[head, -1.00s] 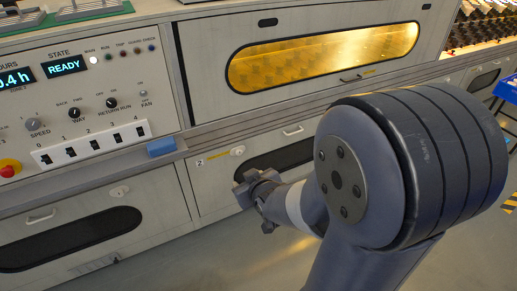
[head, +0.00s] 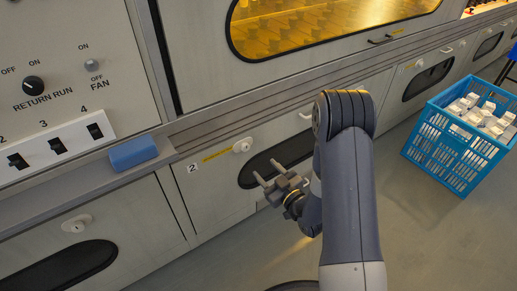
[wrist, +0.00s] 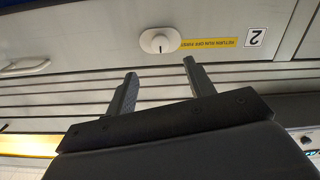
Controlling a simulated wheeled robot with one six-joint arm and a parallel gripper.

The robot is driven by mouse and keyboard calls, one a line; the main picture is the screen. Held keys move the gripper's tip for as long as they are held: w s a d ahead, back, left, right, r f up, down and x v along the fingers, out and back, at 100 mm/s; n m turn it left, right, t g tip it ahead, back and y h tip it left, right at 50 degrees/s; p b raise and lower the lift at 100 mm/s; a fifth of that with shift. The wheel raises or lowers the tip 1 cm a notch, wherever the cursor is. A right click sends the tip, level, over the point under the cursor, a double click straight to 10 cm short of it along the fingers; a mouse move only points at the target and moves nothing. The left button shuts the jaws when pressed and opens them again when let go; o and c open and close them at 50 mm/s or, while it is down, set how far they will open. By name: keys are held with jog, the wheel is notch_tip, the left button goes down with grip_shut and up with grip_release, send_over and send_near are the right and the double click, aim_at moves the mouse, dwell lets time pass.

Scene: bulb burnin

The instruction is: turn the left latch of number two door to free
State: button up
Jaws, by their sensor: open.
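The number two door (head: 215,200) is a pale panel low on the machine, with a "2" label and a dark oval window. Its left latch (head: 243,146) is a round white knob beside a yellow strip. The latch also shows in the wrist view (wrist: 160,42), with a short dark mark on its face. My gripper (head: 268,171) is open and empty, below and right of the latch, in front of the window. In the wrist view my gripper's two fingers (wrist: 160,78) are spread, with the latch beyond the gap and apart from them.
A white handle (head: 306,114) sits right of the latch on the same door. A ledge with a blue block (head: 134,152) juts out at the left. A blue crate (head: 455,150) of white cartons stands on the floor at the right. Floor between is clear.

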aim_at(247, 149)
jog(key=b+x, duration=0.1)
jog(key=x, duration=0.9)
jog(key=shift+w+a+b, duration=0.25)
jog(key=shift+a+b, duration=0.05)
jog(key=shift+b, duration=0.05)
grip_shut()
